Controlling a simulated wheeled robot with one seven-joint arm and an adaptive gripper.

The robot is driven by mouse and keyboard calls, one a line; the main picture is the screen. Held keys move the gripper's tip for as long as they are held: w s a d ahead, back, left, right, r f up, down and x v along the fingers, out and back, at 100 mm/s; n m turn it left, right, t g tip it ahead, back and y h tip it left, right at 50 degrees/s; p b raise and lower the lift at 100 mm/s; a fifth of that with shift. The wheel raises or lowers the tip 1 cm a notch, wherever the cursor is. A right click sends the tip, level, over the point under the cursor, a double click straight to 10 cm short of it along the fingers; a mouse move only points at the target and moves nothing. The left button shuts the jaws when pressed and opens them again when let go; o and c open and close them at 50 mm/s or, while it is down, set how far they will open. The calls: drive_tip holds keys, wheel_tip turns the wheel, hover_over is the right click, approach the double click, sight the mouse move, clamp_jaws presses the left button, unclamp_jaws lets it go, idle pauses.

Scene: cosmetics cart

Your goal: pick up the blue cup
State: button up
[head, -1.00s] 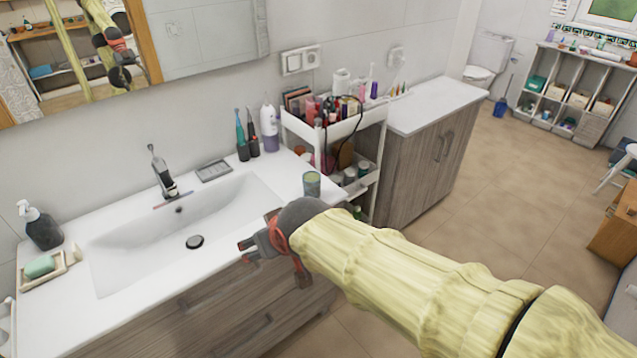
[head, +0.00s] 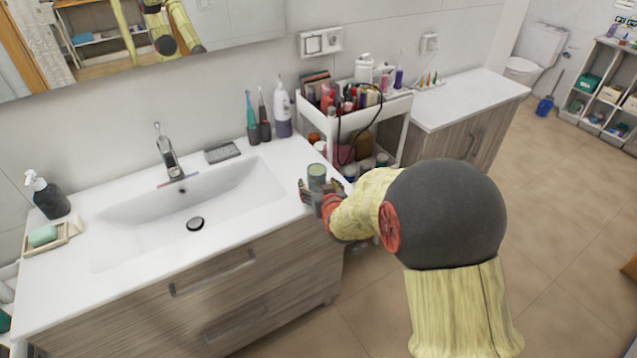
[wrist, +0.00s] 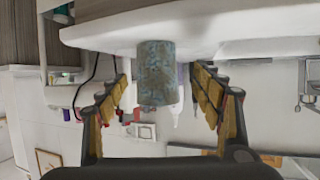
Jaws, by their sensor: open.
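The blue cup (head: 316,175), a small grey-blue tumbler with a greenish inside, stands at the right end of the white sink counter (head: 255,205). My gripper (head: 319,192) is at the counter's front right edge, right at the cup, and hides its lower part in the head view. In the wrist view, which is upside down, the cup (wrist: 157,75) appears between the two spread fingers of my gripper (wrist: 163,95). Gaps show on both sides of the cup. The gripper is open and does not hold the cup.
A white cart (head: 345,128) full of cosmetics stands right behind the cup, beside the counter. Two electric toothbrushes (head: 258,128) and a white-purple bottle (head: 283,110) stand at the wall. The basin lies left of the cup. A soap dispenser (head: 47,197) is far left.

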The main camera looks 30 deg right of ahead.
sight(319, 185)
drive_tip(key=x, duration=0.2)
drive_tip(key=b+x, duration=0.1)
drive_tip(key=shift+w+d+f, duration=0.15)
drive_tip(key=shift+d+f, duration=0.15)
drive_tip(key=shift+f, duration=0.1)
drive_tip(key=shift+w+d+b, duration=0.15)
drive_tip(key=shift+w+b, duration=0.2)
drive_tip(key=shift+w, duration=0.25)
drive_tip(key=c, duration=1.4)
drive_tip(key=shift+c, duration=0.2)
drive_tip(key=shift+r, duration=0.15)
